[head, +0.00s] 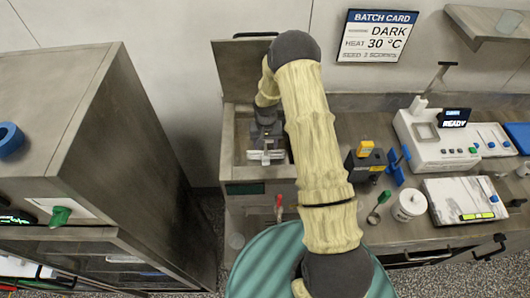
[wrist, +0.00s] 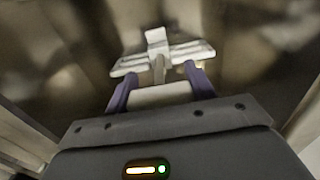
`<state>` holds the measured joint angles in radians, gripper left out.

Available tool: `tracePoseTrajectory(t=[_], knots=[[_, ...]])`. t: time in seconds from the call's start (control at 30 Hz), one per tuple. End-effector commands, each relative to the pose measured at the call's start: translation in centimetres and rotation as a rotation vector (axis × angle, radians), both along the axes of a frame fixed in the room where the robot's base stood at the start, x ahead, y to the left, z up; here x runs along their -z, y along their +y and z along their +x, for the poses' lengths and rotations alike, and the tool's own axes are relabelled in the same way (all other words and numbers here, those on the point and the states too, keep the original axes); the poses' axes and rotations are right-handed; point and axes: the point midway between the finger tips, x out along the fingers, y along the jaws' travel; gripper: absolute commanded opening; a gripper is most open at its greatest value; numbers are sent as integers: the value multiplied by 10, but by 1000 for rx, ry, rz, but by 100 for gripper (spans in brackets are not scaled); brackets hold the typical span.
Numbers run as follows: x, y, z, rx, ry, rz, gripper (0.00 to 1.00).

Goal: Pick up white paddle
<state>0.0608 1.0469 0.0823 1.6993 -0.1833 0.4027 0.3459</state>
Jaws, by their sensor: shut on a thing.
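The white paddle (wrist: 158,58) is in the wrist view, with flat white arms to both sides and a short stem toward me. My gripper (wrist: 158,78) has its two purple fingers on either side of the stem and is shut on the paddle. The paddle (head: 266,155) shows there as a small white shape at the gripper's tip. Whether the paddle touches the bin's floor cannot be told.
A tall grey cabinet (head: 135,120) stands left of the bin. Right of my arm, the counter holds a black box (head: 366,166), a white pot (head: 409,205), a white machine (head: 435,145) and a white panel (head: 463,200). A raised lid (head: 238,70) stands behind the bin.

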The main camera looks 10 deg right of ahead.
Motion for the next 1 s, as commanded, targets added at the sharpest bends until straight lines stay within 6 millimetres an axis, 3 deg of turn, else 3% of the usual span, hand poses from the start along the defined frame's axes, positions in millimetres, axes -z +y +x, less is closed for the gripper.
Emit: tracePoseTrajectory(t=[0.37, 1.0], knots=[[-9, 0, 1, 0, -2, 1, 14], [-97, 0, 1, 0, -2, 1, 14]])
